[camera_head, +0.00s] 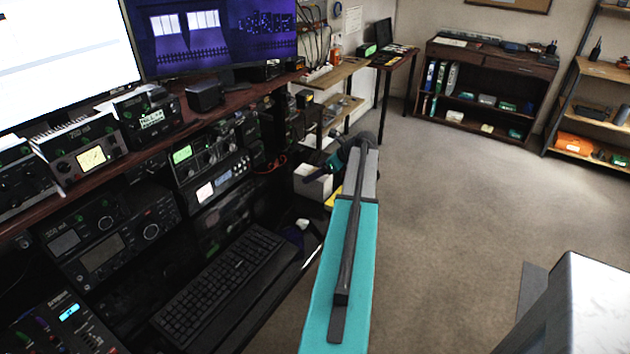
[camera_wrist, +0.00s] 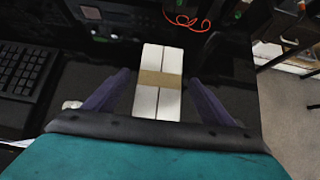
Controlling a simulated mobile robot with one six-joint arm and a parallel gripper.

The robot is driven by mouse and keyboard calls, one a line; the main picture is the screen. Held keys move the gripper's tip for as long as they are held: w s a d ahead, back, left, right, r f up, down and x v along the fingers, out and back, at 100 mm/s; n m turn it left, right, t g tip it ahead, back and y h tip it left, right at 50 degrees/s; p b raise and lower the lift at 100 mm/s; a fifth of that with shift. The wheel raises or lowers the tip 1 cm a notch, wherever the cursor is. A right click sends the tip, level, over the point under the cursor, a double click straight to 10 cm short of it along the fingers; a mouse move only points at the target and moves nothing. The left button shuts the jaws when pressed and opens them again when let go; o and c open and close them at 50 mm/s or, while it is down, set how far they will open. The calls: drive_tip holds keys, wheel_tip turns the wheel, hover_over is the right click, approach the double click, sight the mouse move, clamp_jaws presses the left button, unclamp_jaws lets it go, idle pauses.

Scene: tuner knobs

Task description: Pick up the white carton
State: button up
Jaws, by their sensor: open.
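The white carton (camera_wrist: 169,62) has a brown tape band across its middle and a dark seam along its length. It lies on a dark surface in the middle of the wrist view. In the head view, a white box (camera_head: 312,183) beyond the keyboard looks like the same carton, partly hidden by my arm. My gripper (camera_wrist: 158,78) is open, with one dark purple finger on each side of the carton in the wrist view. Gaps show between the carton and both fingers. I cannot tell how far the fingertips are above it.
A black keyboard (camera_head: 222,286) lies left of my arm, with a white mouse (camera_head: 302,224) near the desk edge. Radio equipment (camera_head: 211,163) stands behind them. An orange-red cable (camera_wrist: 187,22) lies beyond the carton. Open carpet (camera_head: 460,220) is on the right.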

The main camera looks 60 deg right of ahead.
drive_tip(key=shift+x, duration=1.25)
drive_tip(key=shift+c, duration=0.3)
drive_tip(key=c, duration=1.1)
